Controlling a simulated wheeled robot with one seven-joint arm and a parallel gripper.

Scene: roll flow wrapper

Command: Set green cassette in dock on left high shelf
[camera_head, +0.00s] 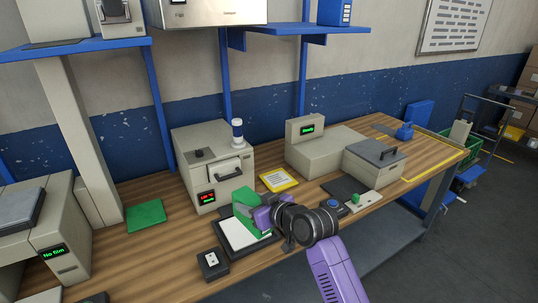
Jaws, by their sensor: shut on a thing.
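My gripper (262,216) reaches in from the lower right and is shut on a green cassette (243,207). The cassette stands upright on edge, over or on a white pad with a dark border (243,235) at the bench's middle; I cannot tell whether it touches the pad. The purple fingers hide part of its right side. The left high shelf (80,47) is blue and carries pale machines (118,16), cut off by the top edge. I cannot make out a dock on it.
A pale machine with a red display (210,168) stands just behind the cassette. A "No film" machine (45,240) is at left. A flat green piece (146,215) lies on the wooden bench (165,255). A post (75,135) rises below the left shelf.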

